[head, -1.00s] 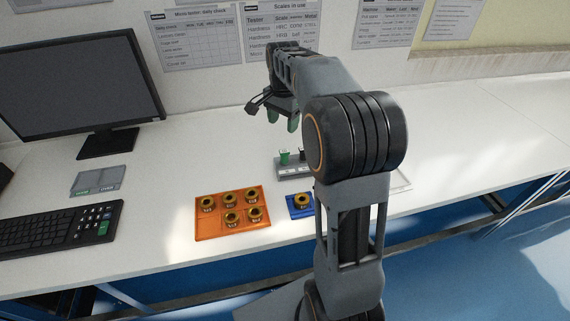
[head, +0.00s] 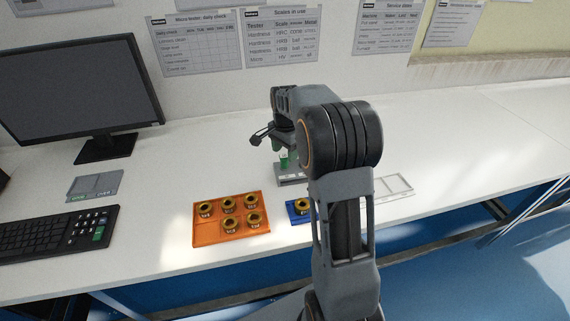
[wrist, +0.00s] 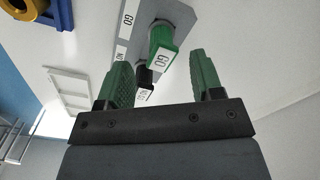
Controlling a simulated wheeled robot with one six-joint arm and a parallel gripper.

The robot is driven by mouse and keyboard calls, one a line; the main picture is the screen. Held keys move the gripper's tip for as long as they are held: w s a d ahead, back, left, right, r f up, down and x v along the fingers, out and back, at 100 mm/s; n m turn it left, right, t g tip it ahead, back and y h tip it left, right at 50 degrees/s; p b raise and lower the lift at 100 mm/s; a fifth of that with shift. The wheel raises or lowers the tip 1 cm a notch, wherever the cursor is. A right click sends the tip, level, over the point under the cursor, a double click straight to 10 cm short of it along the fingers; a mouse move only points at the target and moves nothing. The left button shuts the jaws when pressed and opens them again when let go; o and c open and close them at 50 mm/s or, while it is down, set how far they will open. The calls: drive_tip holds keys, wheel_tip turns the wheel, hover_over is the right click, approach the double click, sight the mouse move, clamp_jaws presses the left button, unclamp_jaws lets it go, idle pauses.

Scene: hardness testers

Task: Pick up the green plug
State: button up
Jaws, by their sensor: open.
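The green plug (wrist: 163,38) with a GO label stands in a grey block (wrist: 128,38) in the wrist view. A black plug (wrist: 146,76) with a NO GO label stands beside it in the same block. My gripper (wrist: 160,62) is open, its two green-padded fingers apart and empty. In the wrist view the green plug shows ahead of the gap between the fingertips; I see no contact. In the head view my gripper is just above the grey block (head: 290,181), and the green plug (head: 284,162) is partly hidden by it.
An orange tray (head: 205,232) with several gold rings lies in front, left of a blue tray (head: 292,216) with a ring. A pale compartment tray (head: 393,187) lies right of the block. A keyboard (head: 50,238) and monitor (head: 82,92) are at the left.

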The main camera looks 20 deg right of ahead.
sight(285, 156)
drive_tip(key=shift+f, duration=2)
drive_tip(key=c, duration=0.9)
